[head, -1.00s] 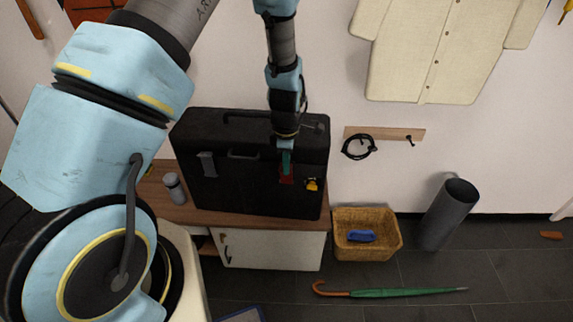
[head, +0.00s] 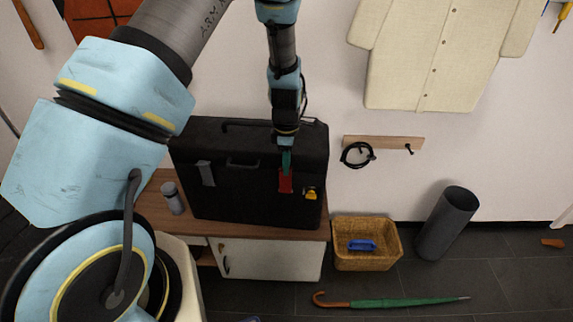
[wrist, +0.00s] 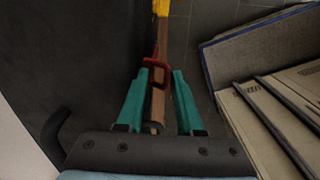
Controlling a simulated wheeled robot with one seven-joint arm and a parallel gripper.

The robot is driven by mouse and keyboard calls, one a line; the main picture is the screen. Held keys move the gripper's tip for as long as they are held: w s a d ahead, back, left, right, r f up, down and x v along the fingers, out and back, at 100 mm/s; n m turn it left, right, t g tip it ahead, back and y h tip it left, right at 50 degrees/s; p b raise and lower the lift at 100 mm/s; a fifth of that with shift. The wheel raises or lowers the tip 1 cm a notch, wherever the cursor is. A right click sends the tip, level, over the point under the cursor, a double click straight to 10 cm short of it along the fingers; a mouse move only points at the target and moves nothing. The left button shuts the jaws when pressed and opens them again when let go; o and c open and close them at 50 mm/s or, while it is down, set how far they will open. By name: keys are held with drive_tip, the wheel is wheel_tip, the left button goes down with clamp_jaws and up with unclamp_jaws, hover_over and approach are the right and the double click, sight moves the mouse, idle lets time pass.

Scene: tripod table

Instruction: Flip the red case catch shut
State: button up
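The black case (head: 245,205) stands upright on a wooden-topped cabinet. Its red catch (head: 285,182) is on the front face, right of the middle handle. In the wrist view the red catch (wrist: 157,65) is a loop-like piece that juts out from the dark case face. My gripper (head: 286,168) has green fingers and is just above the red catch in the head view. In the wrist view my gripper (wrist: 160,73) is open, with the catch just beyond and between its fingertips. I cannot tell whether they touch. The catch's base is hidden.
The case has a grey catch (head: 207,174) at left and a yellow piece (head: 310,194) beside the red catch. A grey canister (head: 173,198) stands on the cabinet top (head: 270,229). A wicker basket (head: 367,260) and a green umbrella (head: 400,302) are on the floor at right.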

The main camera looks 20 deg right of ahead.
drive_tip(key=shift+o, duration=0.5)
drive_tip(key=shift+w+r, duration=0.1)
wheel_tip(320, 180, up, 11)
drive_tip(key=b, duration=0.2)
drive_tip(key=shift+s+a+b, duration=0.15)
drive_tip(key=shift+s+b, duration=0.15)
drive_tip(key=shift+s, duration=0.05)
drive_tip(key=shift+f, duration=0.2)
drive_tip(key=w+a+r+m, duration=0.1)
drive_tip(key=a+r+m, duration=0.2)
drive_tip(key=a, duration=0.6)
drive_tip(key=a+r+m, duration=0.2)
drive_tip(key=a+m, duration=0.1)
drive_tip(key=a, duration=0.6)
drive_tip(key=s+a+r+m, duration=0.1)
drive_tip(key=s+a+m, duration=0.2)
drive_tip(key=a, duration=0.4)
drive_tip(key=s+a+r+m+t, duration=0.1)
drive_tip(key=s+a+r+m, duration=0.1)
drive_tip(key=s+a+m, duration=0.2)
drive_tip(key=a, duration=0.3)
drive_tip(key=shift+r, duration=0.1)
